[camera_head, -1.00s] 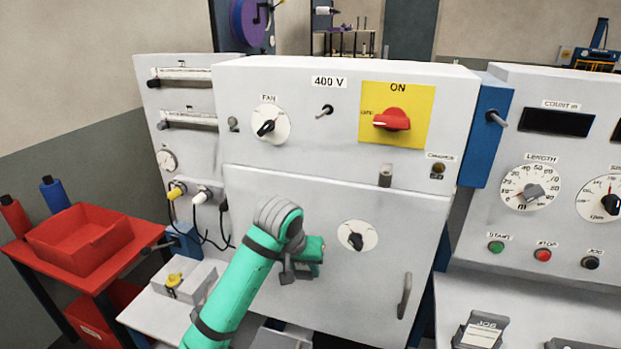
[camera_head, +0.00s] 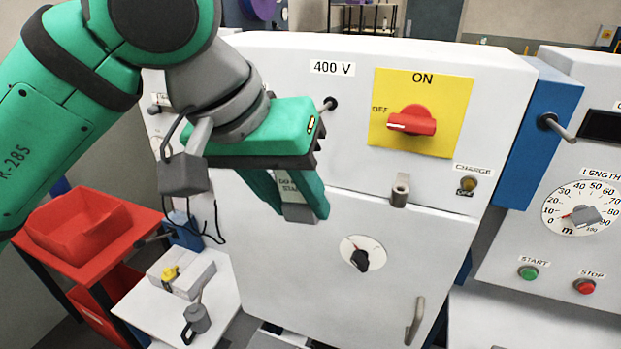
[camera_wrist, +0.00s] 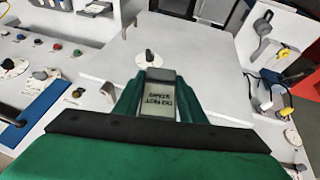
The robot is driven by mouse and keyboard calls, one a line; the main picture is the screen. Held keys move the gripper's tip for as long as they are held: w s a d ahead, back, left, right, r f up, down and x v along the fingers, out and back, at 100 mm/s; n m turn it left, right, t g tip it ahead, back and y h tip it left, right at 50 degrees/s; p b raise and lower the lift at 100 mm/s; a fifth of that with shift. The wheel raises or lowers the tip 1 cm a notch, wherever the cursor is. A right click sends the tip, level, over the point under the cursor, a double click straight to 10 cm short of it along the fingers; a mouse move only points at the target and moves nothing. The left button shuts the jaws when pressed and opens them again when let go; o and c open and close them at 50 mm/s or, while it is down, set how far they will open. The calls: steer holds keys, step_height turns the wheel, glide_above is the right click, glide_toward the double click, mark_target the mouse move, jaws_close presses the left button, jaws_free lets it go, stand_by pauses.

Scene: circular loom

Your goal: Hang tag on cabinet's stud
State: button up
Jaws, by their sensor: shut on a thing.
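My gripper (camera_head: 298,205) is shut on a pale tag (camera_head: 289,186) lettered "DO NOT START". The tag also shows between the fingers in the wrist view (camera_wrist: 158,98), its lettering upside down. The gripper is in front of the grey-white cabinet (camera_head: 290,290), left of centre, with the tag below the "400 V" label. A short grey peg with a dark base, likely the stud (camera_head: 329,104), sticks out of the cabinet's upper panel, just above and right of the gripper. The tag is apart from it. My gripper and arm hide the fan dial.
A red rotary switch (camera_head: 412,121) on a yellow plate and a grey hasp (camera_head: 400,189) stick out to the right. A similar peg (camera_head: 556,127) stands on the blue side panel (camera_head: 540,140). The door has a black knob (camera_head: 360,259) and a handle (camera_head: 415,321).

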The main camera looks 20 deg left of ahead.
steer(key=shift+s+d+r, duration=0.2)
steer(key=shift+w+d, duration=0.1)
steer(key=shift+w, duration=0.25)
steer(key=w, duration=0.6)
steer(key=shift+d, duration=0.1)
steer(key=shift+r, duration=0.2)
stand_by(0.6)
steer(key=shift+w, duration=1.25)
stand_by(0.4)
steer(key=shift+f, duration=0.25)
stand_by(0.4)
steer(key=o, duration=1.3)
steer(key=shift+c, duration=0.2)
